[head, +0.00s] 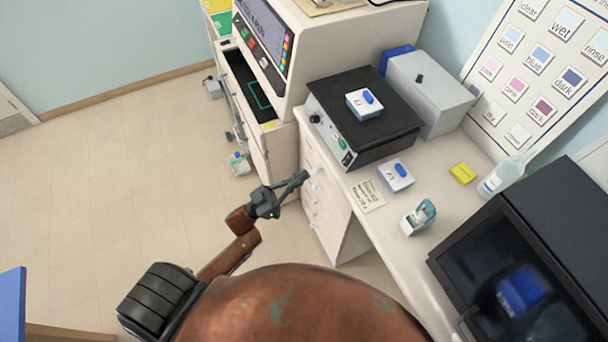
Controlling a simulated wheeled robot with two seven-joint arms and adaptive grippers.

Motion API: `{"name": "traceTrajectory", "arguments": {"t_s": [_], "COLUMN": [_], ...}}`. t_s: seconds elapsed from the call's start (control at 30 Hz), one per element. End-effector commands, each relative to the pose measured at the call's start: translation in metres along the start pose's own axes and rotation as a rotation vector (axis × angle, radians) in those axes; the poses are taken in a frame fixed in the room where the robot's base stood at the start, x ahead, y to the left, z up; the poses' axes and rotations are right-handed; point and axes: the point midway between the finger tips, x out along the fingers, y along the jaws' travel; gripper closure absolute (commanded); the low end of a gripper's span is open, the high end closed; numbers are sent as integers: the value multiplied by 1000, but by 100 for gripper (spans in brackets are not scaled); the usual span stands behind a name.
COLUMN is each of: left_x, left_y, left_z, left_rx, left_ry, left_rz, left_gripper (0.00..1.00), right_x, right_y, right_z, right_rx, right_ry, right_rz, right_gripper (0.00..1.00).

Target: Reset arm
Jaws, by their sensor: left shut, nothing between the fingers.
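My left gripper (292,186) shows near the middle of the head view, at the end of my brown arm. Its fingers are together and hold nothing. It points right, toward the white drawer front of the bench (380,235), and hangs in front of it over the floor. I cannot tell whether the tips touch the drawers. My right gripper does not show.
On the bench stand a black-topped device (385,110) bearing a white-and-blue block (364,103), a similar block (396,175), a grey box (440,90), a yellow block (463,173), a bottle (505,175) and a dark cabinet (530,250). The floor (110,170) at left is clear.

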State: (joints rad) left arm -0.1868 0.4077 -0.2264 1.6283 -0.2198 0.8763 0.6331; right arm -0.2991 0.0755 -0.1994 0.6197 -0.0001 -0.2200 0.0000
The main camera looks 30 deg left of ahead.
Motion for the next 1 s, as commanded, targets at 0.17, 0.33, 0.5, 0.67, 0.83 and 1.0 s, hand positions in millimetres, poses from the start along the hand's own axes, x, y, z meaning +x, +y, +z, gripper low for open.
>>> {"name": "traceTrajectory", "arguments": {"t_s": [0.17, 0.33, 0.5, 0.67, 0.83, 1.0], "left_x": [0, 0, -11, -56, -137, -234], "left_y": [0, 0, -10, -39, -58, -52], "left_z": [0, 0, 23, 96, 190, 269], "left_rx": [0, 0, 1, 7, 9, -6], "left_ry": [0, 0, -49, -225, -481, -745], "left_rz": [0, 0, -48, -197, -365, -492], "left_gripper": [100, 100, 100, 100, 100, 100], "right_x": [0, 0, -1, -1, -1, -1], "right_y": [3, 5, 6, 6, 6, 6], "right_z": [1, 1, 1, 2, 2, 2], "right_rx": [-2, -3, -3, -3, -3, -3], "right_ry": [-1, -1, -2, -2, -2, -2], "right_rz": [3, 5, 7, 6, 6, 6], "right_gripper": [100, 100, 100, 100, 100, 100]}}
